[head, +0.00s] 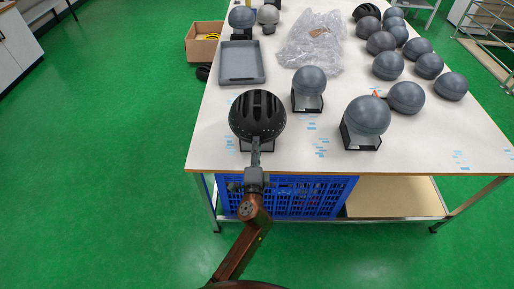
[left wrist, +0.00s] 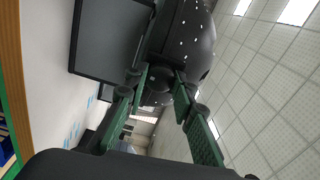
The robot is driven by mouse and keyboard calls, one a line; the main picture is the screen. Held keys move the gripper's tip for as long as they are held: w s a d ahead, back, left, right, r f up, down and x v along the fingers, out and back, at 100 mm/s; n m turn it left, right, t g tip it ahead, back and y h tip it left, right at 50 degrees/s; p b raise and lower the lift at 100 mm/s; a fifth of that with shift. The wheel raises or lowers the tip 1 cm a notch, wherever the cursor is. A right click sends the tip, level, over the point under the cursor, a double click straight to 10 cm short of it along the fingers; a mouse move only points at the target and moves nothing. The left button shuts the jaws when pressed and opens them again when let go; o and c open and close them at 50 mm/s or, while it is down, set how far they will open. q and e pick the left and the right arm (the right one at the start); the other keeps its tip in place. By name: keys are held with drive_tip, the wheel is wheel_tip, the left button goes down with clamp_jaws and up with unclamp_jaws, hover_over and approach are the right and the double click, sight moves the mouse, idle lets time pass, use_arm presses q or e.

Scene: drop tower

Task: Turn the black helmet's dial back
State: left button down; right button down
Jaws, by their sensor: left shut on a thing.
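The black helmet (head: 258,114) with vents sits on a dark stand (head: 272,146) near the front left of the table. It also shows in the left wrist view (left wrist: 192,32), filling the top. My left gripper (head: 256,146) reaches up to the helmet's near lower edge. In the left wrist view its green fingers (left wrist: 160,80) close around a small dark round piece, which looks like the dial (left wrist: 158,78), below the helmet's rim. The fingers partly hide the dial, and its angle cannot be read. My right gripper is not in view.
Grey head forms (head: 367,115) and (head: 309,81) stand on the white table (head: 230,160) to the right. A grey tray (head: 240,62) lies behind the helmet, with plastic wrap (head: 313,42) beside it. A blue crate (head: 310,196) sits under the table.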

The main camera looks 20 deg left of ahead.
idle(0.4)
use_arm(q)
drive_tip(key=c, duration=1.6)
unclamp_jaws()
wheel_tip(320, 180, up, 10)
